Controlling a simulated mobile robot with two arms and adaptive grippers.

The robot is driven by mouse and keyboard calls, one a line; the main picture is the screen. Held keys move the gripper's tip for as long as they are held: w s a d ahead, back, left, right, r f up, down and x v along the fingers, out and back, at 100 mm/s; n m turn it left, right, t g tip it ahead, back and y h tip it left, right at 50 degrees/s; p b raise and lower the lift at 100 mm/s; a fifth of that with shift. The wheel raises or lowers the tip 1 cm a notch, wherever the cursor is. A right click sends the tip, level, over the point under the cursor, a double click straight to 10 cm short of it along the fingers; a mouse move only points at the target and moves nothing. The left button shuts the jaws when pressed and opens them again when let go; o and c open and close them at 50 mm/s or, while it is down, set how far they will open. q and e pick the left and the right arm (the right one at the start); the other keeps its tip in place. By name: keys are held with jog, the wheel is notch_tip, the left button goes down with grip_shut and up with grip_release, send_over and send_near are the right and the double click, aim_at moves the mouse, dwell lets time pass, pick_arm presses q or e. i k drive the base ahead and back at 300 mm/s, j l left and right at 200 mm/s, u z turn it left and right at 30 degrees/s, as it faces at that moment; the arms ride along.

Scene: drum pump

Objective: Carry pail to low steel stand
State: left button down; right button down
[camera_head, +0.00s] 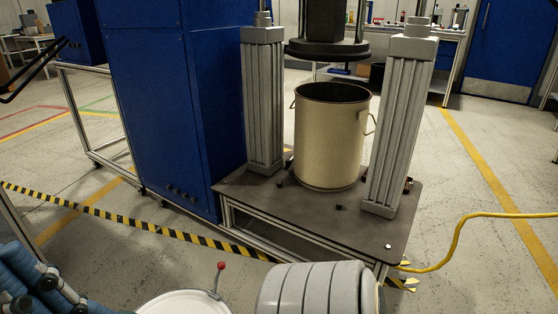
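The pail (328,140) is a beige, open-topped metal drum with a side handle at the right and another at the left rim. It stands upright on the dark base plate (330,220) of the drum pump, between two grey ribbed columns. The round black follower plate (327,49) hangs above the pail, apart from its rim. The inside of the pail is mostly dark. I cannot pick out a low steel stand with certainty. Neither of my grippers shows in the head view.
A blue cabinet (170,100) stands close at left. A yellow hose (470,222) runs across the floor at right. Black-yellow tape (130,225) crosses the floor. A white round top (185,304), a red-knobbed lever (219,275) and a grey ribbed body (315,289) show at the bottom.

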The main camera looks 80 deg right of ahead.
aim_at(330, 117)
jog(key=i+j, duration=0.15)
jog(key=j, duration=0.2)
jog(key=i+j, duration=0.1)
jog(key=j, duration=0.2)
jog(key=i+j, duration=0.15)
jog(key=j, duration=0.2)
jog(key=i+j, duration=0.15)
jog(key=j, duration=0.2)
jog(key=i+j+z, duration=0.3)
jog(key=i, duration=0.25)
jog(key=i+j+z, duration=0.3)
jog(key=i, duration=0.25)
jog(key=i+l+z, duration=0.3)
jog(key=z, duration=0.15)
jog(key=i+l+z, duration=0.1)
jog(key=i+z, duration=0.8)
jog(key=i+j+z, duration=0.1)
jog(key=i+z, duration=0.35)
jog(key=i+j+z, duration=0.25)
jog(key=z, duration=0.2)
jog(key=i+z, duration=0.45)
jog(key=i+j+z, duration=0.2)
jog(key=i+z, duration=0.25)
jog(key=i+l, duration=0.1)
jog(key=i, duration=0.4)
